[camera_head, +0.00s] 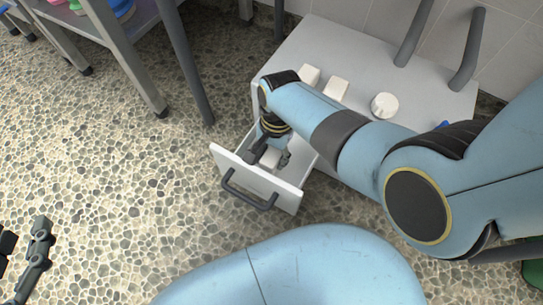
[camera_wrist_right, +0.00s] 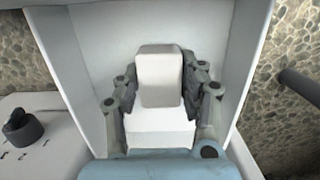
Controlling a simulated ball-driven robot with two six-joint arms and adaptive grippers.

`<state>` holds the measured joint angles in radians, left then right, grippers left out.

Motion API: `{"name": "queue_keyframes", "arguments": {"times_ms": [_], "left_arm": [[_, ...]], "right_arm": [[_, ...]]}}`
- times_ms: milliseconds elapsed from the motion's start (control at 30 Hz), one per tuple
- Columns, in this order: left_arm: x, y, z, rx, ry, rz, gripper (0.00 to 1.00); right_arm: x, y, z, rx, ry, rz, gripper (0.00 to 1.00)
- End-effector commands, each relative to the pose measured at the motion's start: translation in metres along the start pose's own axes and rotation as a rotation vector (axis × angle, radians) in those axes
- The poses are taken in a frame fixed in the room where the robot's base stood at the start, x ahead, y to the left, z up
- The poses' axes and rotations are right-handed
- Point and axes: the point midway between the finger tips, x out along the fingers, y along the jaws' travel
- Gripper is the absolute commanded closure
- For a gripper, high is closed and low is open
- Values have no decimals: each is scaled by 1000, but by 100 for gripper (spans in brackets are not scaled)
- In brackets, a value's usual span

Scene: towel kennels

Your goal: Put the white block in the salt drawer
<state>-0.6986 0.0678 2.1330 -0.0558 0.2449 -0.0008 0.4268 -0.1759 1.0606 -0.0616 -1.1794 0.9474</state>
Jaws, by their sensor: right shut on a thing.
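A white drawer (camera_head: 228,164) is pulled out of the white cabinet (camera_head: 299,51), and its walls also show in the wrist view (camera_wrist_right: 89,62). My right gripper (camera_head: 270,156) reaches down into it. In the wrist view my right gripper (camera_wrist_right: 160,85) is shut on a white block (camera_wrist_right: 159,76), with a finger on each side. The block is within the drawer's walls; whether it touches the floor I cannot tell. Another white block-like shape (camera_wrist_right: 159,132) shows below it. My left gripper (camera_head: 26,248) is at the lower left over the floor, its fingers apart and empty.
Two white blocks, one at the back (camera_head: 308,76) and one beside it (camera_head: 336,89), and a round white piece (camera_head: 384,105) are on the cabinet top. The drawer has a dark handle (camera_head: 248,190). A grey-legged table (camera_head: 130,18) stands upper left.

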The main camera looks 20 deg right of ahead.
Motion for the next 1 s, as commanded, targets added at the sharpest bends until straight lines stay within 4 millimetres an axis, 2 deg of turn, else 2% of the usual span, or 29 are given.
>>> {"name": "queue_keyframes", "arguments": {"times_ms": [100, 667, 700, 867, 1000], "left_arm": [[2, 0, -6, 3, 32, 1, 60], [5, 0, -14, 6, 62, 1, 60], [6, 0, -16, 7, 67, 1, 60], [6, -1, -17, 7, 72, 0, 60], [6, -1, -17, 7, 71, 0, 60]], "right_arm": [[1, -1, -1, 0, 1, -1, 100], [3, -1, -1, 0, 1, -1, 100], [4, 0, -1, 0, 1, -1, 59], [3, -1, -1, 0, 1, -1, 38], [3, -1, -1, 0, 1, -1, 37]]}}
